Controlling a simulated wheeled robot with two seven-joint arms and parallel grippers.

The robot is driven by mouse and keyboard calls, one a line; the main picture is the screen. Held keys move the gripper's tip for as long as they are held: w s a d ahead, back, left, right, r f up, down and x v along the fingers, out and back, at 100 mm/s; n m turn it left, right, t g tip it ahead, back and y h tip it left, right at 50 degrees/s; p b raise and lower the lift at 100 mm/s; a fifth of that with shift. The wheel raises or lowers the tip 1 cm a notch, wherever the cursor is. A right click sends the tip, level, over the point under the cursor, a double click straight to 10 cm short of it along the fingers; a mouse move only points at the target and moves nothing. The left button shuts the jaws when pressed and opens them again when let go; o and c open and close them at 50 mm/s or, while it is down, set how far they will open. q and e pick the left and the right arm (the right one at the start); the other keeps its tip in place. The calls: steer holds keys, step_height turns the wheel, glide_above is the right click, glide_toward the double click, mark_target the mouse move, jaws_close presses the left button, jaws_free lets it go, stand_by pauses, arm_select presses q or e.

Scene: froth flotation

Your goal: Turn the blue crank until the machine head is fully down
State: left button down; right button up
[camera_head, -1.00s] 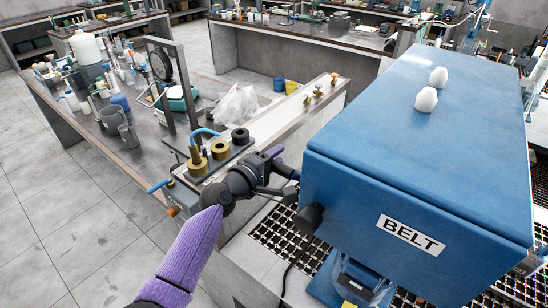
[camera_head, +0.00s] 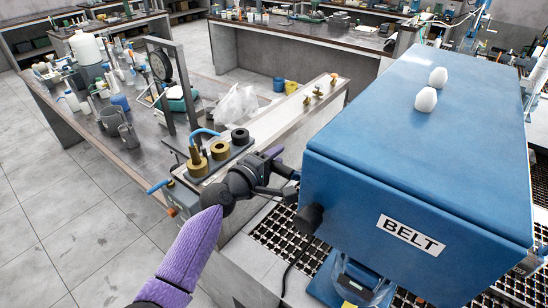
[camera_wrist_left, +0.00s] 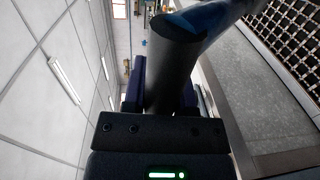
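The machine head is a large blue box (camera_head: 420,110) with a white BELT label (camera_head: 411,235), above a metal grating. My left gripper (camera_head: 284,180) is at its left side. In the left wrist view, a dark cylinder (camera_wrist_left: 172,75) with blue at its upper end fills the gap between the fingers (camera_wrist_left: 166,92) of my left gripper. It looks like the grip of the blue crank, and the fingers appear closed on its two sides. In the head view the crank is hidden by the gripper and the box. My right gripper is not in view.
A black cylindrical part (camera_head: 309,218) juts from the box's lower left edge, close below my gripper. A cluttered bench (camera_head: 150,150) is further left. Open tiled floor (camera_head: 60,220) lies at lower left.

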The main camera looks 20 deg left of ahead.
arm_select(q)
steer(key=c, duration=0.7)
jaws_free()
steer(key=shift+d+f, duration=0.1)
steer(key=shift+f, duration=0.05)
steer(key=o, duration=0.3)
steer(key=shift+w, duration=0.25)
steer(key=v, duration=1)
steer(key=shift+c, duration=0.2)
